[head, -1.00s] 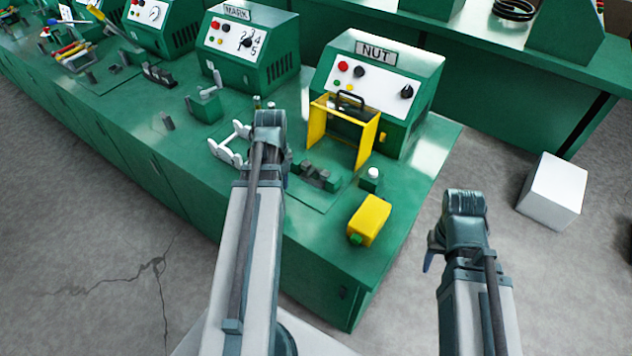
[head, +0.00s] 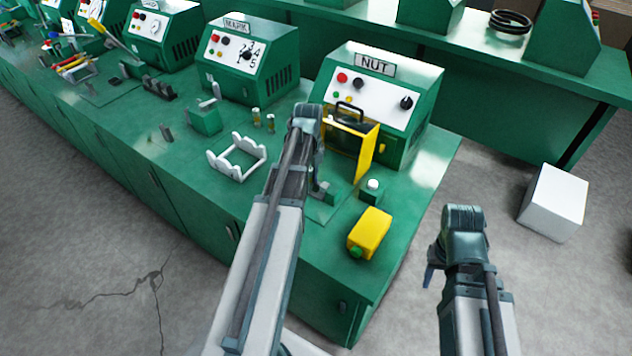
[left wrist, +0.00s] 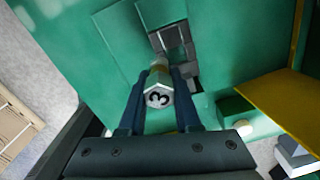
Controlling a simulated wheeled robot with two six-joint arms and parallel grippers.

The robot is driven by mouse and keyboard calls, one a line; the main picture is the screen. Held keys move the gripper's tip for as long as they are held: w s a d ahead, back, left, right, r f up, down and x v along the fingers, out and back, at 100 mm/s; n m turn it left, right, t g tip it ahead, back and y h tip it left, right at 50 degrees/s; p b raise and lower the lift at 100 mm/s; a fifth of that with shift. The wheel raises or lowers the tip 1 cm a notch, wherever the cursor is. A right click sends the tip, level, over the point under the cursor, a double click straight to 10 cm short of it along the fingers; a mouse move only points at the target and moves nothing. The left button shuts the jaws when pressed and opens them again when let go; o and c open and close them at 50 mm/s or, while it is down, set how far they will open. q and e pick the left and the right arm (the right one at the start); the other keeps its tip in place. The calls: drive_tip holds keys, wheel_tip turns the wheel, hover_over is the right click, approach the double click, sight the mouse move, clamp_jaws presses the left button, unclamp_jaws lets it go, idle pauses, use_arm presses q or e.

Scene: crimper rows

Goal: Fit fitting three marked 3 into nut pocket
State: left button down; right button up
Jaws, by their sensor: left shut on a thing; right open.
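My left gripper (left wrist: 157,98) is shut on a pale hexagonal fitting (left wrist: 157,97) marked 3, its numbered face towards the wrist camera. In the head view my left arm hides the fitting and the fingers. The nut pocket's grey blocks (left wrist: 176,45) lie just beyond the fitting in the wrist view, on a green plate. In the head view the pocket (head: 322,194) is mostly hidden behind my left wrist. The fitting appears above the bench; I cannot tell whether it touches the pocket. My right gripper (head: 430,276) is open, off the bench's right end.
The NUT machine (head: 380,88) stands behind, with a yellow guard (head: 366,155) in front. A green block with a white button (head: 372,188) and a yellow box (head: 370,233) are at the right. A white rack (head: 238,173) and two small upright fittings (head: 263,120) are left.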

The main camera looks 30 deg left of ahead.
use_arm(q)
drive_tip(key=shift+w, duration=0.1)
drive_tip(key=shift+w, duration=0.35)
drive_tip(key=shift+w+d+f+b, duration=0.2)
drive_tip(key=shift+w, duration=0.35)
drive_tip(key=shift+w+d+f+b, duration=0.15)
drive_tip(key=shift+w+f+b, duration=0.05)
drive_tip(key=shift+w, duration=0.35)
drive_tip(key=f+b, duration=0.3)
drive_tip(key=shift+s+f, duration=0.1)
drive_tip(key=shift+s, duration=0.15)
